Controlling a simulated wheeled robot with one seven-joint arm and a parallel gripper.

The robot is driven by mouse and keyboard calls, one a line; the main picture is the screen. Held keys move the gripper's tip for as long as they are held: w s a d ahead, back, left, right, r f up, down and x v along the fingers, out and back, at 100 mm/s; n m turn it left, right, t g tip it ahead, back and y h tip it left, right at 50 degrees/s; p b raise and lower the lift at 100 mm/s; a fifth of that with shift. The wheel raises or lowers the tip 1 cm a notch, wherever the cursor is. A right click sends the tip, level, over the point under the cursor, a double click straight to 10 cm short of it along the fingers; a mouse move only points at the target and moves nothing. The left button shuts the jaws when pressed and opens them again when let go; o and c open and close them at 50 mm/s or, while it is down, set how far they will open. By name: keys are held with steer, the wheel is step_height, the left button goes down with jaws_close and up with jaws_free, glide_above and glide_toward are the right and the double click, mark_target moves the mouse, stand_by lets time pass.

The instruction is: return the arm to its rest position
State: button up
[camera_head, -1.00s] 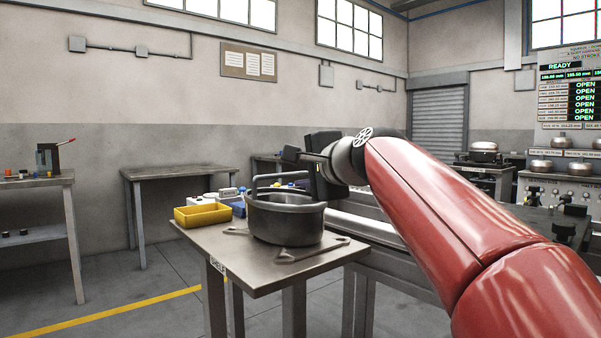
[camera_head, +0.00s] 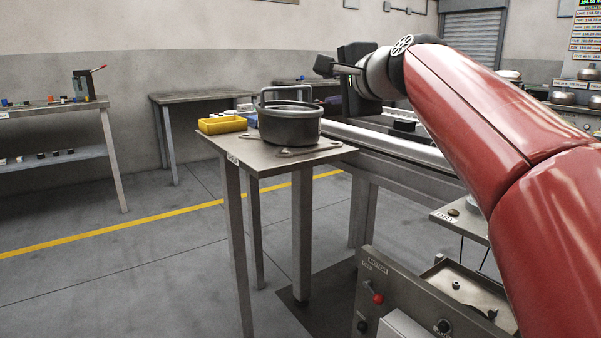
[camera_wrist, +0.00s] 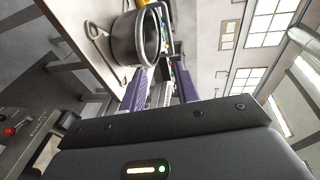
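My red arm (camera_head: 500,130) reaches in from the right in the head view, raised above the bench level. My gripper (camera_head: 328,67) is up and to the right of a dark pot (camera_head: 288,127), apart from it. In the wrist view my gripper (camera_wrist: 163,85) has its two purple fingers spread with nothing held between them. The pot (camera_wrist: 125,42) shows beyond the fingers there, upright on a small table (camera_head: 262,156) with its loop handle raised.
A yellow bin (camera_head: 222,125) stands left of the pot. A rail (camera_head: 400,145) runs behind and right of the table. A control panel with a red knob (camera_head: 377,298) sits low at front right. Side benches (camera_head: 50,109) stand left; the floor between is open.

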steer(key=s+d+f+n+g+h+p, duration=0.2)
steer(key=s+d+f+n+g+p, duration=0.1)
steer(key=s+f, duration=0.6)
steer(key=s+d+f+n+g+h+p, duration=0.2)
steer(key=s+f+n, duration=0.3)
steer(key=s+f, duration=0.5)
steer(key=s+d+f+n+g+h+p, duration=0.2)
steer(key=s+d+f+n+g+p, duration=0.1)
steer(key=s+f, duration=0.6)
steer(key=s+d+n+p, duration=0.1)
steer(key=s, duration=0.1)
steer(key=shift+s+d+f+n+g, duration=0.15)
steer(key=shift+s+f+n+g, duration=0.15)
steer(key=shift+s+n+g, duration=0.1)
